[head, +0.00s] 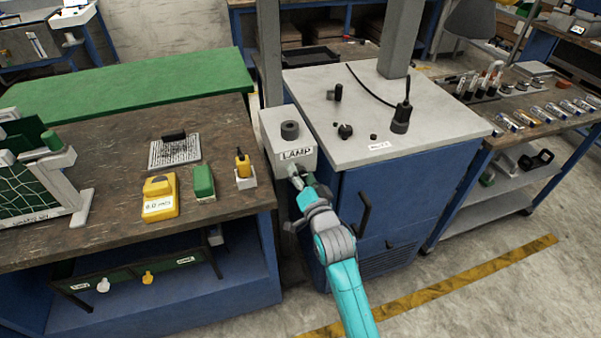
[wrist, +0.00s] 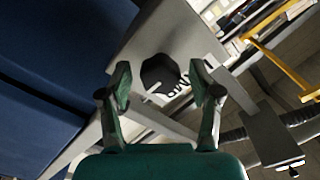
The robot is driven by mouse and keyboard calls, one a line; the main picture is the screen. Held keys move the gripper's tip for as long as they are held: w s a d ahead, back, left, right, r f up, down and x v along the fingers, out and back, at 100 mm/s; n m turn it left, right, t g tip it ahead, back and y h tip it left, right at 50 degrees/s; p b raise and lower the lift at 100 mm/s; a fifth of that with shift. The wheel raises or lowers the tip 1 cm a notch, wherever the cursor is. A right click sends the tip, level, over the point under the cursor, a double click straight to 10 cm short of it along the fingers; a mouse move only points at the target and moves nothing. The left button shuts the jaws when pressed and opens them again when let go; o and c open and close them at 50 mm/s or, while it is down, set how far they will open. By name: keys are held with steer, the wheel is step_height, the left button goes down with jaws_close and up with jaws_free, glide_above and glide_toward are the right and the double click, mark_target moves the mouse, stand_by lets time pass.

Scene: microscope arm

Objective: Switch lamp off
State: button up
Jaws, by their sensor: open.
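The lamp box (head: 283,150) is a light grey housing with a LAMP label (head: 297,153) on its near face. A dark round knob (head: 289,130) stands on top of it. In the wrist view the dark knob (wrist: 160,73) shows between my fingers, with a pale line on it, beside the partly hidden label (wrist: 188,82). My gripper (wrist: 160,88) is open and empty, with one green finger to each side of the knob in the picture. I cannot see contact. In the head view my gripper (head: 298,178) is at the box's near side, below the label.
A blue cabinet (head: 400,200) with a grey top stands right of the lamp box. A wooden bench (head: 110,185) with a yellow device (head: 160,203) and a green block (head: 203,182) is at left. A cart (head: 530,140) with several small items stands at right.

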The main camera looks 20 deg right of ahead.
steer(key=shift+w, duration=0.45)
steer(key=c, duration=1.1)
steer(key=shift+c, duration=0.2)
